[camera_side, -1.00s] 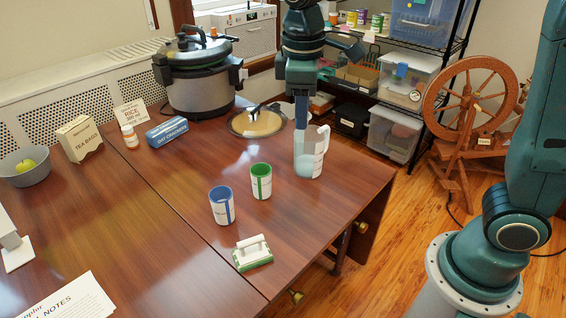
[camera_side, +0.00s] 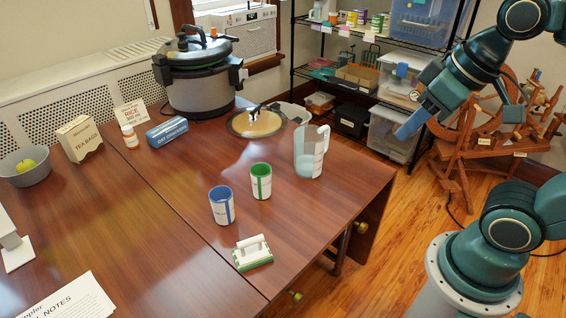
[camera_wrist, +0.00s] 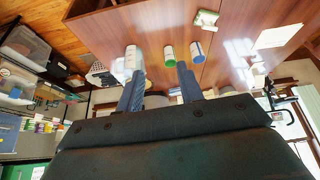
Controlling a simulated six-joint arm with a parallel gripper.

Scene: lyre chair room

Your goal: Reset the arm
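My gripper (camera_side: 408,128) is raised in the air to the right of the table, clear of everything on it. In the wrist view my gripper (camera_wrist: 158,80) shows its two blue fingers spread apart with nothing between them. The clear measuring jug (camera_side: 309,152) stands upright near the table's right edge, apart from the gripper. A green-banded cup (camera_side: 261,181) and a blue-banded cup (camera_side: 222,206) stand upright to its left. The jug (camera_wrist: 133,60) also shows beyond the fingers in the wrist view.
A green and white handled block (camera_side: 252,254) lies near the table's front. A large cooker (camera_side: 199,80), a round tan plate (camera_side: 256,122), boxes and a bowl (camera_side: 25,166) stand farther back. A shelf rack (camera_side: 395,62) and a spinning wheel (camera_side: 470,130) are beyond the table.

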